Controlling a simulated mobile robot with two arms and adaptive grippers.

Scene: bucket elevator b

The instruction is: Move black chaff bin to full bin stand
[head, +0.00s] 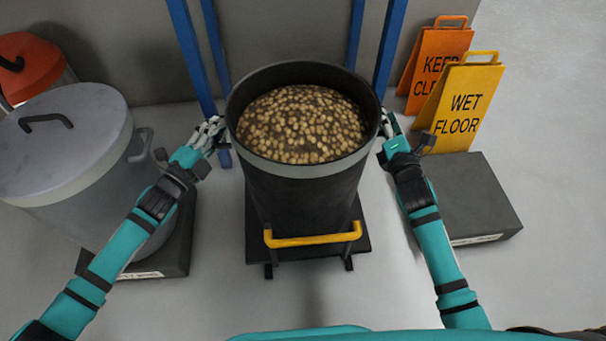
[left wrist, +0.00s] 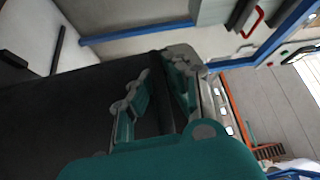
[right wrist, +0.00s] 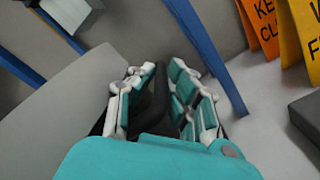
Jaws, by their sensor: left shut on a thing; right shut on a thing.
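The black chaff bin (head: 305,205) stands upright at the centre of the head view, filled with tan-brown pellets, with a grey band below its rim. It is over a dark low base with a yellow handle (head: 312,239); I cannot tell whether it touches that base. The left wrist view shows the bin's dark wall (left wrist: 60,115) beside the fingers. A low dark stand (head: 468,198) is at the right; its label is unreadable.
A grey lidded bin (head: 85,215) stands on another low dark base (head: 180,245) at the left, with an orange-lidded container (head: 30,65) behind. Yellow (head: 468,100) and orange (head: 432,55) signs stand behind the right stand. Blue posts (head: 196,60) rise behind. Floor in front is clear.

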